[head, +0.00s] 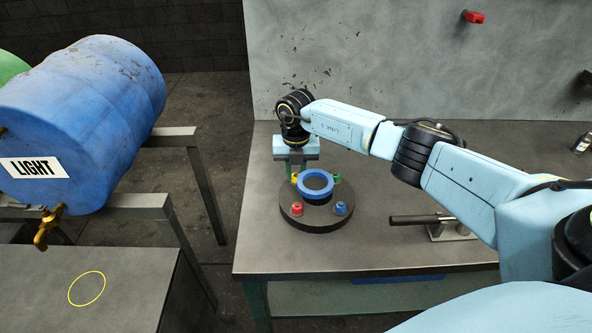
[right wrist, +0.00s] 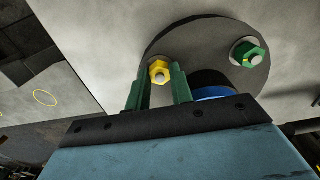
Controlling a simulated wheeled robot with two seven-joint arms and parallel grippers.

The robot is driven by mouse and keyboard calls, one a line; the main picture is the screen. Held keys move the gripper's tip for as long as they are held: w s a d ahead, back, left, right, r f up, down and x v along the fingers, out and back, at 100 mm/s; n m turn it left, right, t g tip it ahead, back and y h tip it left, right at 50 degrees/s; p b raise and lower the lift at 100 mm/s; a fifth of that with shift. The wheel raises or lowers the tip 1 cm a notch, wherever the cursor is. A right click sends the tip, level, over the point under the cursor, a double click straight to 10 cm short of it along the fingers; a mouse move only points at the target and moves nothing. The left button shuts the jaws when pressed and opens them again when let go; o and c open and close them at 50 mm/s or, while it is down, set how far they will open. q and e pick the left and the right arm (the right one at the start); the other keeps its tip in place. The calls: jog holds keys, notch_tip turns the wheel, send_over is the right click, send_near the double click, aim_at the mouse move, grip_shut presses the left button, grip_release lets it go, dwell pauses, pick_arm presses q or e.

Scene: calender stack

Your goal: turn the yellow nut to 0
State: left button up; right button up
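A round dark disc (head: 316,218) lies on the metal bench, with a blue ring (head: 316,183) raised at its middle. Several coloured nuts stand around the disc: a red one (head: 297,208), a blue one (head: 341,208), a green one (head: 336,178) and the yellow nut (head: 294,178) at the back left. My right gripper (head: 296,172) points down at the yellow nut. In the right wrist view, the yellow nut (right wrist: 159,71) shows between its two green fingertips (right wrist: 161,75). I cannot tell whether they touch it. No 0 mark is readable. My left gripper is out of view.
A metal bar on a stand (head: 425,219) is right of the disc. A small bottle (head: 582,143) stands at the bench's far right. A blue LIGHT barrel (head: 80,115) with a brass tap rests on a frame at left. The bench right of the disc is mostly clear.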

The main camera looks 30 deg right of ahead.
aim_at(296, 175)
jog(key=o, duration=0.4)
notch_tip(296, 175, up, 14)
jog(key=shift+f, duration=0.25)
dwell(0.6)
